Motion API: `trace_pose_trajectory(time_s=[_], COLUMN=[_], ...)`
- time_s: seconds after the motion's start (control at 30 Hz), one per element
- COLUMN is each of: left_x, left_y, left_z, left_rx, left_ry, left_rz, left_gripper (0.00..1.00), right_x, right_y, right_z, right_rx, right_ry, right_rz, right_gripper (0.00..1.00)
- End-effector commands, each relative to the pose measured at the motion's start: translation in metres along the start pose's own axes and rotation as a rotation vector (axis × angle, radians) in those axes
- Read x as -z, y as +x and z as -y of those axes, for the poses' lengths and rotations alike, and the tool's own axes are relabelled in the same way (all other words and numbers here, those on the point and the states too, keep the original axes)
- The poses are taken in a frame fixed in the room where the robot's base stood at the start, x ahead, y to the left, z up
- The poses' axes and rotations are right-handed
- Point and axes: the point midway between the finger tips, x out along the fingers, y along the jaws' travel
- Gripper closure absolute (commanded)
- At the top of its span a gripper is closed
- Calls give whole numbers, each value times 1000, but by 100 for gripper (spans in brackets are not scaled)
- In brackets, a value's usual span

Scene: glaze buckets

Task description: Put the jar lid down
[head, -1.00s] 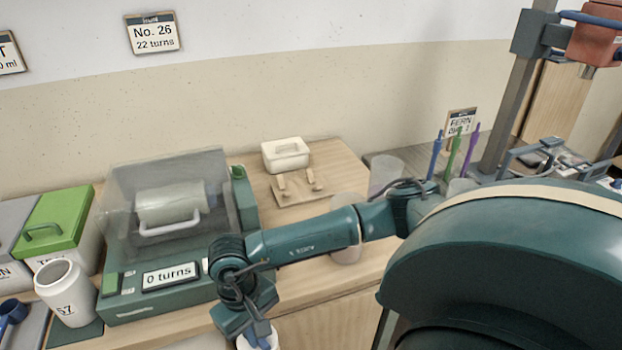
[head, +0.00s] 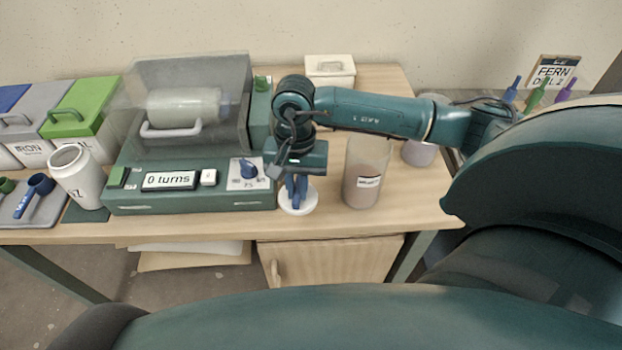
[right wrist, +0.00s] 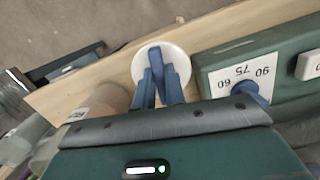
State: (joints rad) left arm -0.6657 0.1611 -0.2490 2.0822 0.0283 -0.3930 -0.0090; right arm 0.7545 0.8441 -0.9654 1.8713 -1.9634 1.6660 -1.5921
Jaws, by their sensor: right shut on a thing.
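The jar lid (head: 298,209) is a white round disc. It is at the front of the wooden table, between the green machine and a labelled jar. My right gripper (head: 297,190) points down with its blue fingers shut on the lid's middle. In the right wrist view the lid (right wrist: 150,62) shows between and behind the fingers (right wrist: 163,78), close to the table's front edge. I cannot tell whether the lid touches the tabletop. My left gripper is not in view.
The green machine (head: 190,203) with its dial (head: 248,169) stands close left of the lid. An open clear jar with brownish contents (head: 363,180) stands to the right. A white cup (head: 78,178) is at the left. Bare tabletop (head: 425,208) lies at the front right.

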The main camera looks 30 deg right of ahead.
Motion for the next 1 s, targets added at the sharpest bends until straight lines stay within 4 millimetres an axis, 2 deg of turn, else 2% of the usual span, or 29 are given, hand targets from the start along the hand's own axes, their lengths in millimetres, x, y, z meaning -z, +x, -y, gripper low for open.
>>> trace_pose_trajectory(time_s=[0.1,0.2,0.3,0.37,0.63,0.87,1.0], left_x=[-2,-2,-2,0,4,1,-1], left_y=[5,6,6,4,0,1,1], left_z=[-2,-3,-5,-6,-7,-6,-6], left_rx=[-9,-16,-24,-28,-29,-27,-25], left_ry=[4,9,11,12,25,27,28], left_rz=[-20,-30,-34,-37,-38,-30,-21], left_gripper=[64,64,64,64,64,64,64], right_x=[20,32,39,41,47,49,51], right_y=[-15,-30,-38,-37,7,26,46], right_z=[-4,-8,-11,-12,-13,-12,-12], right_rx=[38,63,79,81,82,83,83], right_ry=[275,456,573,611,631,629,628], right_rz=[2,9,16,20,22,21,23], right_gripper=[100,100,100,100,100,100,100])
